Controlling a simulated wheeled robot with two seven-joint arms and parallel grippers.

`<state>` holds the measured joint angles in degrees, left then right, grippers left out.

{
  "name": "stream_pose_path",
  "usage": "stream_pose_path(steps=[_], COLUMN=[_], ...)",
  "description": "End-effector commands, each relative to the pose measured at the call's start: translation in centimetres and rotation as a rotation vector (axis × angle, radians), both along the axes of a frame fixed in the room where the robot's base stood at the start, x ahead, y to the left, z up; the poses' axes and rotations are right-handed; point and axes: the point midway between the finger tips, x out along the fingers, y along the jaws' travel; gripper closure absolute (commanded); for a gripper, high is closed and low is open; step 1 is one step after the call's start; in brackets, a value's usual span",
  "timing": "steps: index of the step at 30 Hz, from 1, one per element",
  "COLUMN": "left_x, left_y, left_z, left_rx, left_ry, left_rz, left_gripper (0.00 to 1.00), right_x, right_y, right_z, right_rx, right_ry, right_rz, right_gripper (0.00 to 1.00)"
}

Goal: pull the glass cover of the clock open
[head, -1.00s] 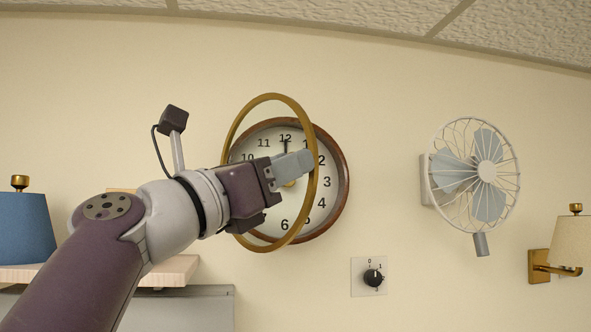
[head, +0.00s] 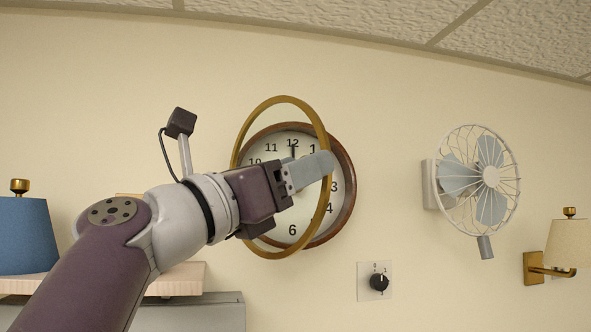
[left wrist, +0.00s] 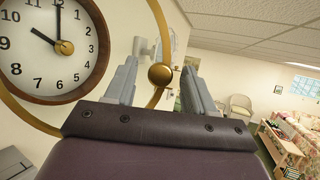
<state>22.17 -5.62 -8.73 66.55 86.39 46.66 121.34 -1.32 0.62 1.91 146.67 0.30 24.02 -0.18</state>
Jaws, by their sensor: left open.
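The round wall clock (head: 346,203) has a brown wooden rim and a white dial; it also shows in the left wrist view (left wrist: 90,88). Its glass cover, a brass ring (head: 246,125), stands out from the dial, partly swung open. In the left wrist view the ring (left wrist: 22,118) carries a round brass knob (left wrist: 160,75). My left gripper (head: 322,166) is open at the ring's right side. Its two fingers (left wrist: 160,84) lie either side of the knob, with gaps visible. The arm hides part of the dial and ring. My right gripper is not in view.
A wall fan (head: 480,178) and a wall lamp (head: 572,243) are to the right. A dial switch (head: 378,282) sits below the clock. A blue lamp (head: 25,235) stands on a shelf (head: 185,280) at the left. The wall between clock and fan is bare.

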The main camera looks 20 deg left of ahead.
Motion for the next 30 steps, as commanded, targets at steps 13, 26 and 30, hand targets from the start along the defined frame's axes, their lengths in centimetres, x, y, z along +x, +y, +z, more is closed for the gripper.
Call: stream_pose_path(steps=[13, 26, 30], left_x=[0.0, -1.3, -1.5], left_y=[0.1, -7.3, -9.5], left_z=[4.2, 9.1, 10.4], left_rx=[0.001, 0.000, -0.001], left_ry=[-0.002, -0.003, -0.001], left_rz=[0.000, -0.009, -0.010], left_gripper=[0.46, 0.46, 0.46], right_x=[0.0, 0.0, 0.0], right_y=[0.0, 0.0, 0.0], right_z=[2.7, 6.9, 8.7], right_rx=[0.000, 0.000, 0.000], right_ry=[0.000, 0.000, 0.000], right_rz=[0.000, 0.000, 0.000], right_gripper=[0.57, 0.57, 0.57])
